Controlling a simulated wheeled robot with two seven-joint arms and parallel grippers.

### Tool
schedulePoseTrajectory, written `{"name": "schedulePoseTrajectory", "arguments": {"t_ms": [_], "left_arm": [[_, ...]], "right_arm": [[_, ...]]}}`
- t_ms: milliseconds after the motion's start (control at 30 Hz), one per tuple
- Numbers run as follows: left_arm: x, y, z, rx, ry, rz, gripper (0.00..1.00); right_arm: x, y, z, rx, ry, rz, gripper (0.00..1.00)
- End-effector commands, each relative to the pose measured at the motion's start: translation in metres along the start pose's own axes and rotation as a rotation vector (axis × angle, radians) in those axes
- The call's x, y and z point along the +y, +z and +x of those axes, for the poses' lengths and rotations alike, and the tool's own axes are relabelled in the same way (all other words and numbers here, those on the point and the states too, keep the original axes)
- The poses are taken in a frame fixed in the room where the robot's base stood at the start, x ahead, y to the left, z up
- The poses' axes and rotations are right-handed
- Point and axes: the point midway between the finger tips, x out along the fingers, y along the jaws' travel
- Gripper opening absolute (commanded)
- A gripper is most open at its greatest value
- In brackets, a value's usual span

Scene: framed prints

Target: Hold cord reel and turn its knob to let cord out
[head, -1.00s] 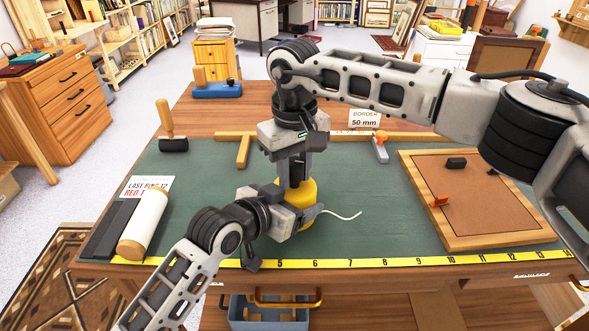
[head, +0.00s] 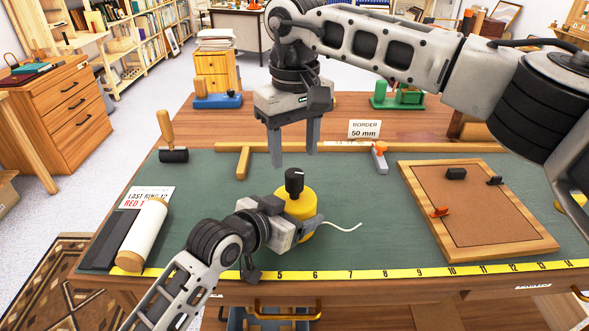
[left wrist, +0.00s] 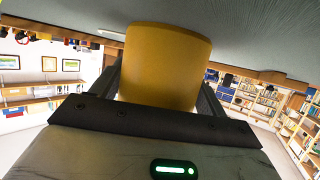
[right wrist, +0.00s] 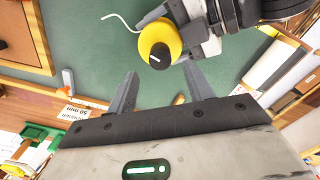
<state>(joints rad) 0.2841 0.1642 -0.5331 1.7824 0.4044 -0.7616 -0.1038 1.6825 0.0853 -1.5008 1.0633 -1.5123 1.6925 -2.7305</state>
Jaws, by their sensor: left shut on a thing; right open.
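The yellow cord reel (head: 301,207) stands on the green mat near the front of the bench. Its black knob (head: 294,181), with a white mark, is on top. A short white cord (head: 343,227) comes out to the right and lies on the mat. My left gripper (head: 300,226) is shut on the reel's side; the reel's yellow body (left wrist: 165,65) fills the space between its fingers in the left wrist view. My right gripper (head: 297,152) is open and empty, above and behind the knob, fingers pointing down. The right wrist view shows the knob (right wrist: 160,56) beyond the fingertips, apart from them.
A cork-faced frame (head: 480,205) lies at right with small clips on it. A white roll (head: 143,235) and dark strip lie at left. A yellow ruler (head: 380,273) runs along the front edge.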

Motion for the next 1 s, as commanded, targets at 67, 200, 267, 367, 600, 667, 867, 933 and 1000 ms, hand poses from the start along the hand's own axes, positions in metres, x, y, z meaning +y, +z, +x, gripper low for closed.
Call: {"name": "schedulePoseTrajectory", "arguments": {"t_ms": [67,200,267,367,600,667,867,933,1000], "left_arm": [[0.0,0.0,0.0,0.0,0.001,0.0,0.4],[0.0,0.0,0.0,0.001,0.001,0.0,0.4],[0.0,0.0,0.0,0.001,0.001,0.0,0.4],[0.0,0.0,0.0,0.001,0.001,0.0,0.4],[0.0,0.0,0.0,0.001,0.001,0.0,0.4],[0.0,0.0,0.0,0.001,0.001,0.0,0.88],[0.0,0.0,0.0,0.001,0.0,0.0,1.0],[0.0,0.0,0.0,0.001,0.0,0.0,1.0],[0.0,0.0,-0.002,0.001,0.0,0.0,1.0]], "right_arm": [[0.0,-0.001,-0.016,0.002,0.002,-0.001,0.52],[0.0,-0.001,-0.035,0.001,0.001,0.0,0.52],[0.0,0.0,-0.039,0.001,0.0,0.0,0.52],[0.0,0.0,-0.043,-0.001,0.0,0.0,0.52],[0.0,0.0,-0.044,-0.001,0.0,-0.001,0.52],[0.0,0.0,-0.044,-0.001,0.0,0.0,0.52],[0.0,0.0,-0.043,-0.001,0.0,-0.001,0.52],[0.0,0.0,-0.043,-0.001,0.0,0.0,0.52],[0.0,0.0,-0.043,-0.001,0.0,0.0,0.52]]}}
